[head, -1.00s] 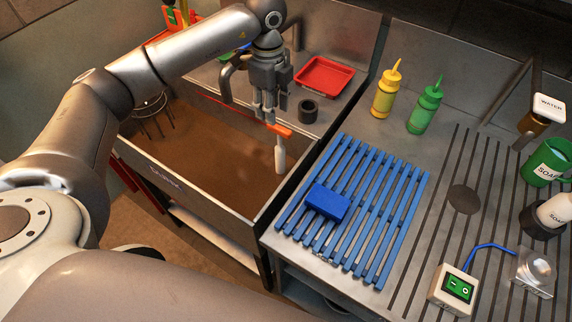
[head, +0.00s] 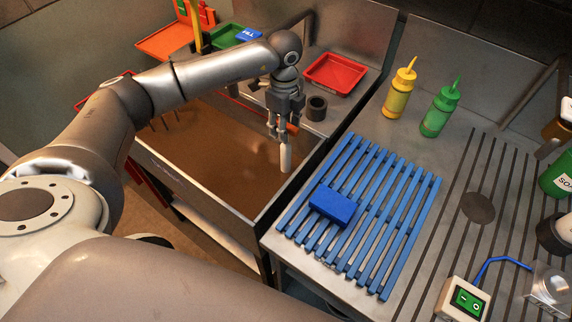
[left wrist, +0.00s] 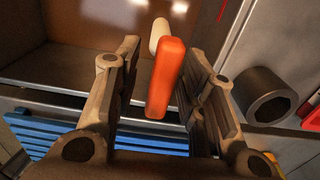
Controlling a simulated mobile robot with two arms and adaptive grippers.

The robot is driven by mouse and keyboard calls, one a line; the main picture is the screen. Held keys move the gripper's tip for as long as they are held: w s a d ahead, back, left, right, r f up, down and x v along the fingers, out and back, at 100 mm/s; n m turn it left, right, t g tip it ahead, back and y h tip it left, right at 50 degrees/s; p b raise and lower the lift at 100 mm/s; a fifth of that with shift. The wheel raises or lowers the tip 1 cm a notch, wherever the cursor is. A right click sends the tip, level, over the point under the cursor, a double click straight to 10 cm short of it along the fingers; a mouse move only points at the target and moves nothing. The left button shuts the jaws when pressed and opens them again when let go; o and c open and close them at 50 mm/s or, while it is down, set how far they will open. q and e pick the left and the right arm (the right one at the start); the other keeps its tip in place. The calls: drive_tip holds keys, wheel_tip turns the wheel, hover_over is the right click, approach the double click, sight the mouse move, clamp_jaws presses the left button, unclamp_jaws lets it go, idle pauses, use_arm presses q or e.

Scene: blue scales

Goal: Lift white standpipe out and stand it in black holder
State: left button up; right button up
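The white standpipe (head: 286,159) stands in the sink of brown water, its lower end hidden by the water. Its orange crossbar handle (head: 293,128) is partly hidden behind my fingers. In the left wrist view the handle (left wrist: 166,78) lies between my fingers, with the white pipe (left wrist: 159,34) beyond it. My left gripper (head: 280,135) is open around the handle; a gap shows on the left side, the right finger looks closer. The black holder (head: 316,109) is a dark, hollow cylinder on the steel ledge behind the sink, also in the wrist view (left wrist: 262,96). My right gripper is out of view.
A red tray (head: 335,73) lies behind the holder. A blue slatted rack (head: 378,235) with a blue block (head: 333,205) lies right of the sink. Yellow (head: 399,92) and green (head: 440,108) bottles stand on the counter. The sink's right wall (head: 305,175) rises near the pipe.

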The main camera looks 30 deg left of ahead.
sight(286, 145)
use_arm(q)
drive_tip(key=shift+w+d+f+p, duration=0.1)
drive_tip(key=shift+f+p, duration=0.3)
drive_tip(key=shift+f, duration=1.5)
clamp_jaws()
drive_tip(key=shift+r, duration=0.1)
